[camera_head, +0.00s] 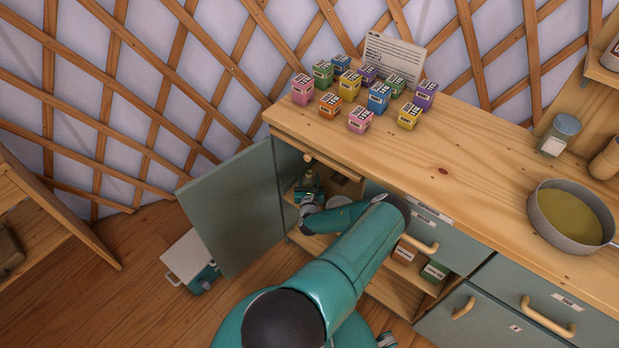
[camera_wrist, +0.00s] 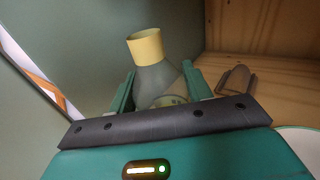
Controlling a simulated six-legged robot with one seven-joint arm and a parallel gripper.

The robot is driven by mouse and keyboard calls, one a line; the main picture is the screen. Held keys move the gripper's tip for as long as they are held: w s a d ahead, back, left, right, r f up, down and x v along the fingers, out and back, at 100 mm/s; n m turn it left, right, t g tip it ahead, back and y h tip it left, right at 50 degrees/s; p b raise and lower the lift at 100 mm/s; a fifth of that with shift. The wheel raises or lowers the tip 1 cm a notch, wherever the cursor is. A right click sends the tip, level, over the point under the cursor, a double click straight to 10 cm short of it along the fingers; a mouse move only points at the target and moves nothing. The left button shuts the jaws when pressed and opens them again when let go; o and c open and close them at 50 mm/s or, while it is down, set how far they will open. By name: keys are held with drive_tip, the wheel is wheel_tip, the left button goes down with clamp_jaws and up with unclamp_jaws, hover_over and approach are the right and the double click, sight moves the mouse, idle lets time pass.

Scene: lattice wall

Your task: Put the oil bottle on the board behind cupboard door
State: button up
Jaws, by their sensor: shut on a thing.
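The oil bottle (camera_wrist: 158,77), grey-green with a pale yellow cap, stands nearly upright between the fingers of my gripper (camera_wrist: 157,82) in the wrist view. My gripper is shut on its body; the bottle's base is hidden. In the head view my gripper (camera_head: 308,192) is inside the open cupboard, with the small bottle top (camera_head: 309,175) just showing. The green cupboard door (camera_head: 235,210) stands wide open to the left. A wooden board (camera_head: 346,187) shows inside, partly hidden by my arm. I cannot tell whether the bottle touches it.
Several coloured boxes (camera_head: 349,85) and a card (camera_head: 396,57) stand on the wooden counter (camera_head: 470,160) above. A pan (camera_head: 572,215) sits at the right. In the wrist view a small brown object (camera_wrist: 235,80) lies right of the bottle. A white-lidded box (camera_head: 190,258) is on the floor.

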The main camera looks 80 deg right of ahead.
drive_tip(key=shift+w+a+r, duration=0.1)
drive_tip(key=shift+a+r, duration=0.05)
drive_tip(key=shift+f, duration=0.25)
drive_tip(key=o, duration=1)
drive_tip(key=shift+o, duration=0.2)
drive_tip(key=shift+a+r, duration=0.1)
drive_tip(key=shift+r, duration=0.1)
drive_tip(key=v, duration=1.1)
drive_tip(key=shift+a, duration=0.4)
